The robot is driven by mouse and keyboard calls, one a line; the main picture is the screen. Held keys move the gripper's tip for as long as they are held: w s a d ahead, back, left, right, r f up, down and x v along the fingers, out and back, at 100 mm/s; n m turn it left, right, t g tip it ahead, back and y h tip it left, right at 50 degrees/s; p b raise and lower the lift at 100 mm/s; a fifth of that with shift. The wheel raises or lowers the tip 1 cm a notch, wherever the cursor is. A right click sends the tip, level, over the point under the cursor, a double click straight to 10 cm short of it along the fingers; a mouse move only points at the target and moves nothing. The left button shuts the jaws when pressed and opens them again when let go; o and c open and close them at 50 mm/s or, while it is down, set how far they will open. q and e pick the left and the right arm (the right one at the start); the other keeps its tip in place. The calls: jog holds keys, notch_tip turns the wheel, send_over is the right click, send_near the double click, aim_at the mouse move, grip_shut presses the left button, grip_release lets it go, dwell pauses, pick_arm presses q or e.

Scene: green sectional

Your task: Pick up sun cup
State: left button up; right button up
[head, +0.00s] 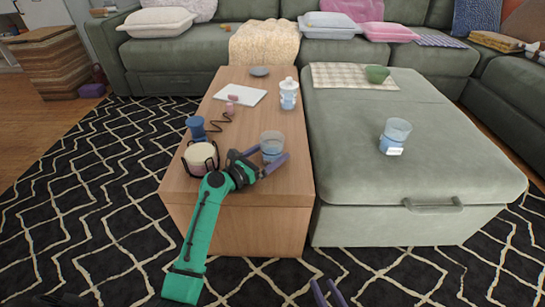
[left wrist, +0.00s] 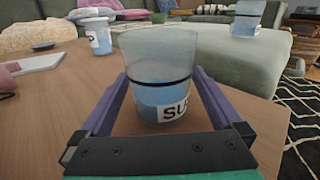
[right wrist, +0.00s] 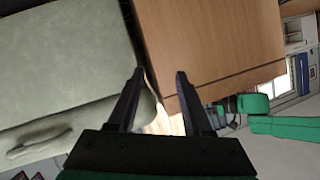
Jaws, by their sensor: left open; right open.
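The sun cup (head: 272,142) is a clear cup with a blue lower part, upright on the wooden coffee table. In the left wrist view the cup (left wrist: 158,65) has a dark band and a white label reading "SU", the rest of it cut off from sight. My left gripper (head: 271,156) is open, with its purple fingers on either side of the cup; I cannot tell whether they touch it. My right gripper (head: 328,291) is open and empty, low in front of the furniture. In the right wrist view its fingers (right wrist: 158,75) point toward the table end.
A similar cup (head: 397,131) stands on the green ottoman (head: 450,165). A white-and-blue cup (head: 288,97), a white tablet-like slab (head: 239,96), a blue object (head: 196,128) and a candle-like jar in a dark holder (head: 200,160) share the table (head: 263,215). A green bowl (head: 377,74) sits farther back.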

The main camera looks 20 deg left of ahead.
pick_arm(q)
jog(key=shift+b+x, duration=0.4)
jog(key=shift+x, duration=1.75)
jog(key=c, duration=1.2)
pick_arm(e)
jog(key=w+r+t, duration=0.2)
jog(key=w+r, duration=0.2)
jog(key=w, duration=0.1)
jog(key=shift+r+t, duration=0.2)
jog(key=shift+t, duration=0.1)
pick_arm(q)
jog(key=shift+r, duration=0.1)
jog(key=shift+c, duration=0.2)
pick_arm(e)
jog(key=shift+d, duration=0.1)
